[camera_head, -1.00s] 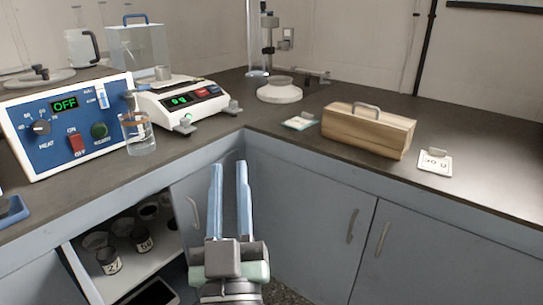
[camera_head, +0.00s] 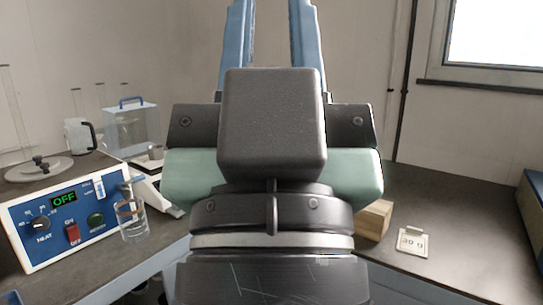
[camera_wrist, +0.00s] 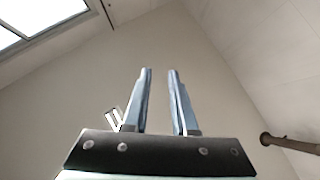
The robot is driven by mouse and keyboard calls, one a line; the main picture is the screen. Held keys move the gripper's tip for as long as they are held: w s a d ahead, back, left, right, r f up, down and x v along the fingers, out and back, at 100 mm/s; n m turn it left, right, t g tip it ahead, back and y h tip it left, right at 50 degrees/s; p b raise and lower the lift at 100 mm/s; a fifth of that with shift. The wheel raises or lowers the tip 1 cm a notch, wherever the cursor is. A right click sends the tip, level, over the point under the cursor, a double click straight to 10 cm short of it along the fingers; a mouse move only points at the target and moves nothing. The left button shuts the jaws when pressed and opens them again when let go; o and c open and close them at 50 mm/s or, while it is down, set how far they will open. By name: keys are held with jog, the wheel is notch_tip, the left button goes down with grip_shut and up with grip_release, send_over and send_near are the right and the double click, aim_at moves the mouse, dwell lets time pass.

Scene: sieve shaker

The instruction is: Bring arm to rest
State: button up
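My gripper (camera_head: 272,45) is raised close in front of the head camera, its two blue fingers pointing up. The fingers are apart with nothing between them. In the wrist view my gripper (camera_wrist: 160,80) points towards the bare wall and ceiling, and the gap between the fingers is empty. My wrist and gripper body hide the middle of the bench, including most of the wooden box (camera_head: 375,218).
A blue control box (camera_head: 70,240) reading OFF and a glass beaker (camera_head: 132,222) stand on the left bench. A window (camera_head: 495,35) is at the upper right. Around the raised fingers is open air.

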notch_tip(320, 180, up, 20)
jog(key=p, duration=1.7)
jog(key=shift+p, duration=0.35)
jog(key=o, duration=0.4)
